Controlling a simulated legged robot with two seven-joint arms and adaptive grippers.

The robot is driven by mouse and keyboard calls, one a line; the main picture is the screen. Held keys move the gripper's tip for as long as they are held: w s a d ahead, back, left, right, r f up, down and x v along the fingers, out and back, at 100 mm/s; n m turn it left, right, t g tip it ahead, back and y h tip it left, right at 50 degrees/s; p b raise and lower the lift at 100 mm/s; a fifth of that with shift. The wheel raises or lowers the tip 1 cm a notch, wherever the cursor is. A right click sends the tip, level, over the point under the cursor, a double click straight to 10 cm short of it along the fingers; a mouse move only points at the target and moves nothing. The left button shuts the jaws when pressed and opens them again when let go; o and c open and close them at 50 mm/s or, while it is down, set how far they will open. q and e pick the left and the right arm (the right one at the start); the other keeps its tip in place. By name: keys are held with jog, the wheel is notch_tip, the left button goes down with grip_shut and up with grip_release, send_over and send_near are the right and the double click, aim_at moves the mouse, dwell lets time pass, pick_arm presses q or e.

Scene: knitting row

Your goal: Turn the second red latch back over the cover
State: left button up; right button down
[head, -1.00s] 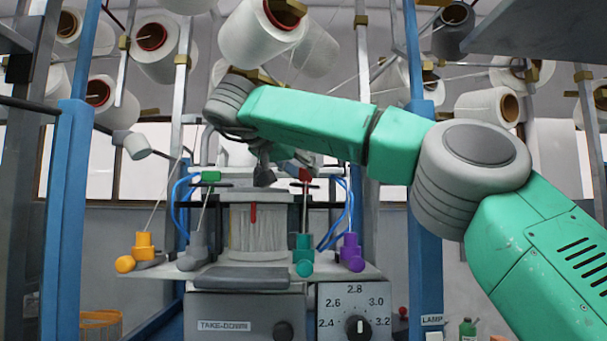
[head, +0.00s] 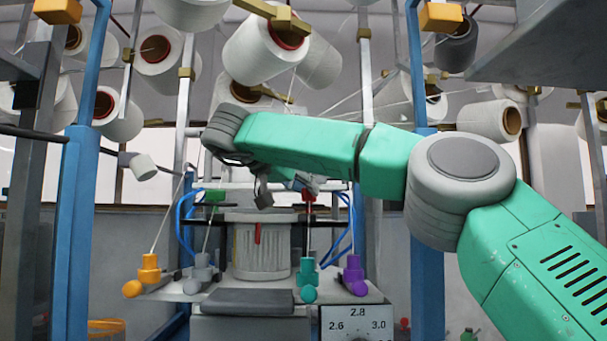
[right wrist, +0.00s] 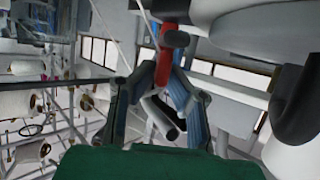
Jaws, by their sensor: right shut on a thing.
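A red latch (head: 257,233) hangs at the front of the ribbed pale cylinder (head: 262,255), under a grey disc-like top (head: 258,215). Another red piece (head: 308,195) stands at the right above the teal feeder. My right gripper (head: 305,184) reaches in front of the machine's top, partly hidden behind my forearm. In the right wrist view its fingers (right wrist: 163,75) close around a red elongated piece (right wrist: 165,55) with a dark round end. Which red piece this is in the head view is hard to tell. My left gripper is not in view.
Orange (head: 149,270), grey, teal (head: 308,275) and purple (head: 353,270) feeders stand along the plate. Blue posts (head: 76,230) flank the machine. White yarn cones (head: 262,48) hang above with threads. A dial panel (head: 357,325) is at the front.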

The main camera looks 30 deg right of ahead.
jog(key=shift+w+d+r+m+g+p, duration=0.15)
jog(key=shift+m+g+p, duration=0.4)
jog(key=shift+p, duration=0.5)
pick_arm(q)
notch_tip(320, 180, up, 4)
jog(key=shift+p, duration=0.4)
pick_arm(e)
jog(key=shift+f+m+g, duration=0.25)
jog(key=shift+g, duration=0.2)
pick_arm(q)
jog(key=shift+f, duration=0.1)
pick_arm(e)
jog(key=shift+f, duration=0.1)
